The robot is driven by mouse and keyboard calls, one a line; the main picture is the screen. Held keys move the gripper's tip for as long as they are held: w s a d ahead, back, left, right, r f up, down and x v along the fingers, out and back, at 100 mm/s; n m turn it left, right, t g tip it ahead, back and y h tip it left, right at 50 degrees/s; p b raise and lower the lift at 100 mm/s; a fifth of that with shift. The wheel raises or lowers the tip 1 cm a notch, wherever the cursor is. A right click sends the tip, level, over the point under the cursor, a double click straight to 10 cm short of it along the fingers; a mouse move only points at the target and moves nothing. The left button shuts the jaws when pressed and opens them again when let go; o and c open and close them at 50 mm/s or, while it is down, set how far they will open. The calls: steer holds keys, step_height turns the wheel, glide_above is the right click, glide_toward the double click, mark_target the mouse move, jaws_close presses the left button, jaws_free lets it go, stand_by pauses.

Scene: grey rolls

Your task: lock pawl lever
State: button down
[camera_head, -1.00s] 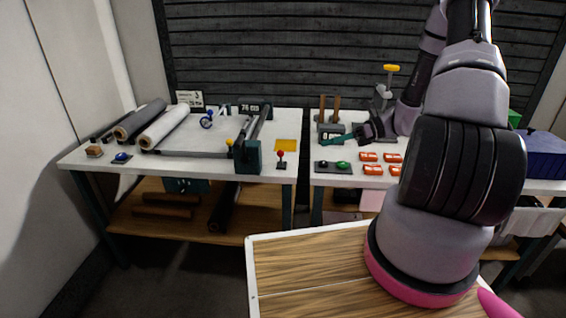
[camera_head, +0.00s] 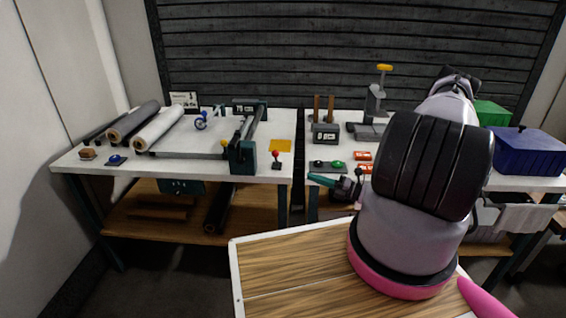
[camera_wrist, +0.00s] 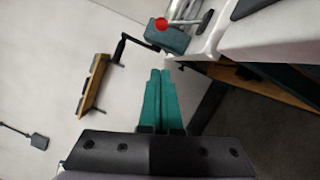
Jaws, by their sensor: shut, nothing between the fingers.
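I cannot tell for certain which part is the pawl lever. A small upright lever with a red knob (camera_head: 276,155) stands near the front right corner of the left table. A red knob (camera_wrist: 160,24) also shows at the top of the wrist view, beside a teal block (camera_wrist: 170,38). My gripper (camera_head: 311,177) has teal fingers pointing left, right of and lower in the picture than the red knob. In the wrist view its fingers (camera_wrist: 161,72) are together and empty, apart from the knob.
The left table (camera_head: 90,160) holds grey and white rolls (camera_head: 158,128). A narrow gap separates the tables. A wooden top (camera_head: 300,265) is nearest.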

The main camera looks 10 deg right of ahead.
mark_target(276, 159)
steer(key=w+d+r+x, duration=0.1)
steer(key=w+x, duration=0.1)
steer(key=x, duration=1)
steer(key=shift+w, duration=0.2)
steer(key=shift+r, duration=0.15)
